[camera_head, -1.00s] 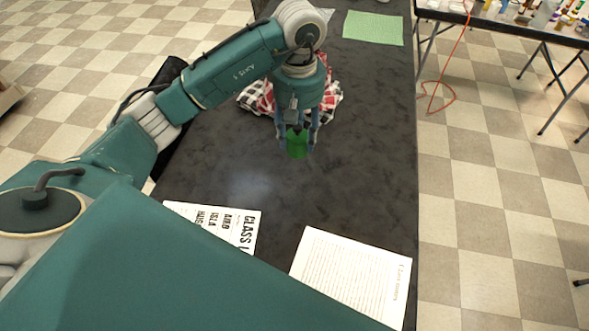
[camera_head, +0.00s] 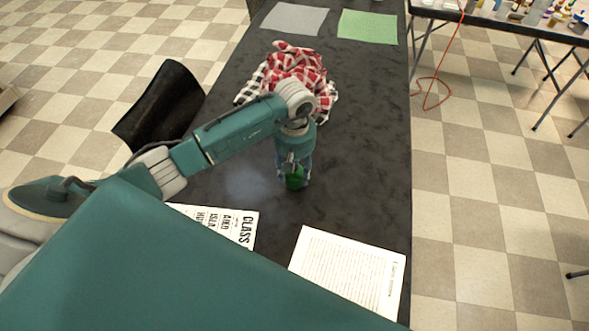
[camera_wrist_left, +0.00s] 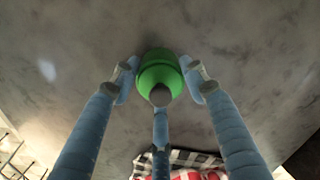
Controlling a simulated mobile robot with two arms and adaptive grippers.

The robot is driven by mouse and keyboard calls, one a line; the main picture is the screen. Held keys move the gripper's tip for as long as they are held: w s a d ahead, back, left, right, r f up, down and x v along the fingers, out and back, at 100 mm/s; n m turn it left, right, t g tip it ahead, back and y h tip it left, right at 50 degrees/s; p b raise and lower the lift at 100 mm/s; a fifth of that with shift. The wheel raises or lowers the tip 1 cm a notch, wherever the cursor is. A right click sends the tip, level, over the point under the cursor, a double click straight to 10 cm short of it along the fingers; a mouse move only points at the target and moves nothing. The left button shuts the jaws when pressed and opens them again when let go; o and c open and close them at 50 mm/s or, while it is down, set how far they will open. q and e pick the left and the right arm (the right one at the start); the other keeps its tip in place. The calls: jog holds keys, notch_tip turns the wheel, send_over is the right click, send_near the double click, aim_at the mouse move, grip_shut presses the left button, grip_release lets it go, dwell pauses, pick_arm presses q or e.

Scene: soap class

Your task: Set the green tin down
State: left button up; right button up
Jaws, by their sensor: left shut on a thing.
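The green tin (camera_head: 295,178) is between the fingers of my left gripper (camera_head: 294,174), over the middle of the dark table (camera_head: 360,130). In the left wrist view, the tin (camera_wrist_left: 160,72) sits between the blue fingers of the gripper (camera_wrist_left: 160,85), which are closed on it. Its lower part is partly covered by the fingers. I cannot tell whether its base touches the table. My right gripper is in neither view.
A red-and-black checked cloth (camera_head: 297,66) lies crumpled behind the gripper. A grey mat (camera_head: 296,19) and a green mat (camera_head: 368,27) lie at the far end. Two printed sheets, one lettered (camera_head: 232,222) and one written (camera_head: 350,270), lie nearer. A black chair (camera_head: 165,108) stands left.

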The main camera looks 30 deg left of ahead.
pick_arm(q)
jog(key=o, duration=0.9)
jog(key=shift+f, duration=0.15)
jog(key=o, duration=0.4)
jog(key=shift+o, duration=0.2)
